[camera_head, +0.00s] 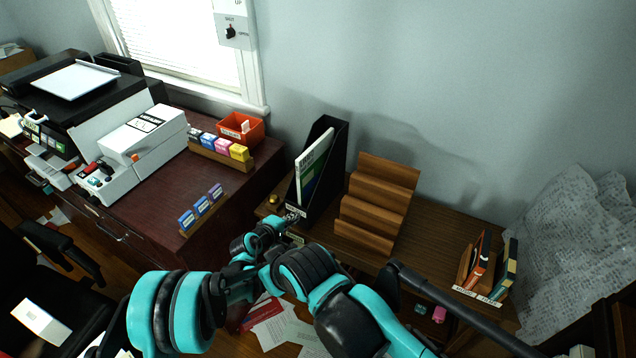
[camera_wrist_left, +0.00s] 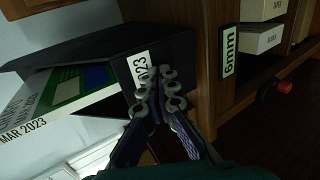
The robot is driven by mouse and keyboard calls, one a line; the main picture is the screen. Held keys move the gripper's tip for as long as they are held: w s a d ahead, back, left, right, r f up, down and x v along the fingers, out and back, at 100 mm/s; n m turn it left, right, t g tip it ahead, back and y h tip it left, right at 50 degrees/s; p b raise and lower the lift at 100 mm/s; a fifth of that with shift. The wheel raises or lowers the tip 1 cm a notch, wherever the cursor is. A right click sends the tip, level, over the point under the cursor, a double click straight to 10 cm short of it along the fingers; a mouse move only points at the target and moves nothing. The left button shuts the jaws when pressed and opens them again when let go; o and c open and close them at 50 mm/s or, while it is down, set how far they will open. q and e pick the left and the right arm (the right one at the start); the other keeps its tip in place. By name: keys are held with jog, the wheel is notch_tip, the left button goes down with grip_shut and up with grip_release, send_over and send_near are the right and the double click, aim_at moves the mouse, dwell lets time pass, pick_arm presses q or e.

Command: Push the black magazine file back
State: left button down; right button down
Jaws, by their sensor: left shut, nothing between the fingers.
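The black magazine file (camera_head: 331,172) stands upright on the wooden desk near the wall, with a white and green magazine (camera_head: 312,165) inside. My left gripper (camera_head: 293,217) is at the low front end of the file. In the left wrist view the file (camera_wrist_left: 185,58) lies sideways in the picture, with a white label ending in "2023" on its front face. The fingertips of my left gripper (camera_wrist_left: 158,92) are together, empty, in front of that face beside the label. They look very close to it; contact is not clear. My right gripper is not in view.
A stepped wooden rack (camera_head: 378,205) stands just right of the file. A small brass object (camera_head: 273,199) is to its left. An orange bin (camera_head: 241,128) and colored boxes (camera_head: 220,147) sit on the left cabinet. Small book holders (camera_head: 485,268) stand at the desk's right end.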

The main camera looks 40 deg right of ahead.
aim_at(307, 203)
pick_arm(q)
jog(key=shift+w+d+b, duration=0.15)
jog(key=shift+w+d, duration=0.2)
jog(key=shift+d, duration=0.5)
jog(key=shift+w+d+b, duration=0.1)
jog(key=shift+w+d, duration=0.25)
jog(key=shift+d, duration=0.55)
jog(key=shift+w+d+b, duration=0.15)
jog(key=shift+w+d, duration=0.2)
jog(key=shift+d, duration=0.5)
jog(key=shift+w+d, duration=0.1)
jog(key=shift+d, duration=0.4)
jog(key=shift+w+d, duration=0.25)
jog(key=shift+d, duration=0.6)
jog(key=shift+a, duration=0.15)
jog(key=shift+s+a+b, duration=0.3)
jog(key=shift+s+a, duration=0.15)
jog(key=shift+a, duration=0.35)
